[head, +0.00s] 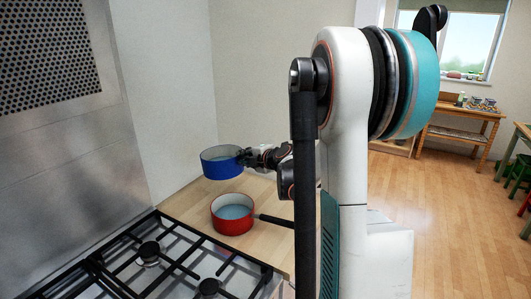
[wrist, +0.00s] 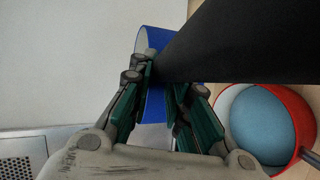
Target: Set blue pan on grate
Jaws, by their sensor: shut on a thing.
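The blue pan (head: 221,166) is held in the air above the wooden counter, behind the red pan in the head view. My gripper (head: 246,157) is at its right side, shut on its handle. In the wrist view the dark handle (wrist: 225,45) passes between the fingers of my gripper (wrist: 163,95), with part of the blue pan (wrist: 154,108) behind them. The black grate (head: 180,262) lies on the cooker at the lower left of the head view, apart from the blue pan and nearer the camera. The visible part of the grate is bare.
A red pan (head: 232,226) with a dark handle stands on the wooden counter (head: 262,190), close beside the grate; it also shows in the wrist view (wrist: 299,98). A metal backsplash (head: 75,170) rises behind the cooker, with a wall beyond.

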